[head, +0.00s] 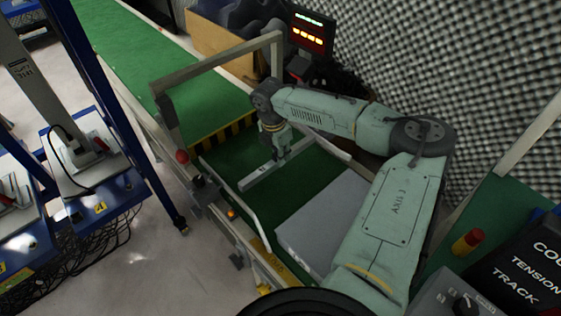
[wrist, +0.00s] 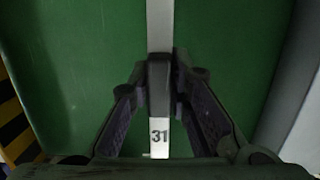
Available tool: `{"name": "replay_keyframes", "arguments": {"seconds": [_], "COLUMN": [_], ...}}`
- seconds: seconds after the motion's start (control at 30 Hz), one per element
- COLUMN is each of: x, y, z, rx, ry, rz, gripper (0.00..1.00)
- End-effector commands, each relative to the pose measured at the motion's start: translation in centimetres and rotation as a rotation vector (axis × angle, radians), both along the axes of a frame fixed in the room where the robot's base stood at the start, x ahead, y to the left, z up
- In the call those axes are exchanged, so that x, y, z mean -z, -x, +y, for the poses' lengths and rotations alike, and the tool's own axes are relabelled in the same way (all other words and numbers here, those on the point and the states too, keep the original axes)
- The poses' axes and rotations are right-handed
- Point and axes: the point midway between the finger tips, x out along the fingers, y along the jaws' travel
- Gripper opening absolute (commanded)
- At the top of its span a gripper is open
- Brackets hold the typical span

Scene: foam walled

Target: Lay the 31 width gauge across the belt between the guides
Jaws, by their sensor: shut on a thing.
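The 31 width gauge (wrist: 160,138) is a pale straight bar with a dark printed "31" on its near end. My gripper (wrist: 160,75) is shut on it, one finger on each side, just beyond the number. In the head view the gauge (head: 258,177) lies slantwise over the green belt (head: 222,162), below my gripper (head: 283,153). I cannot tell whether it touches the belt. In the head view a thin pale guide rail (head: 249,217) runs along the belt's near left side.
A yellow-black striped strip (head: 222,134) crosses the belt behind the gauge, under a grey frame (head: 215,68). A grey flat block (head: 322,222) lies on the right of the belt. Red and orange buttons (head: 182,156) line the left edge. A foam wall (head: 440,75) stands behind.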

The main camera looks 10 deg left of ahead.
Motion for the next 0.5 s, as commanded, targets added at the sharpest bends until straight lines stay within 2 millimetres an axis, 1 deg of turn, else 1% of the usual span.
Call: {"name": "replay_keyframes", "arguments": {"seconds": [0.27, 0.33, 0.5], "x": [3.3, 3.6, 3.6], "y": [0.0, 0.0, 0.0], "z": [0.0, 0.0, 0.0], "rx": [0.0, 0.001, 0.001], "ry": [0.0, 0.0, -0.001], "rz": [0.0, -0.001, -0.001], "gripper": [0.0, 0.0, 0.0]}}
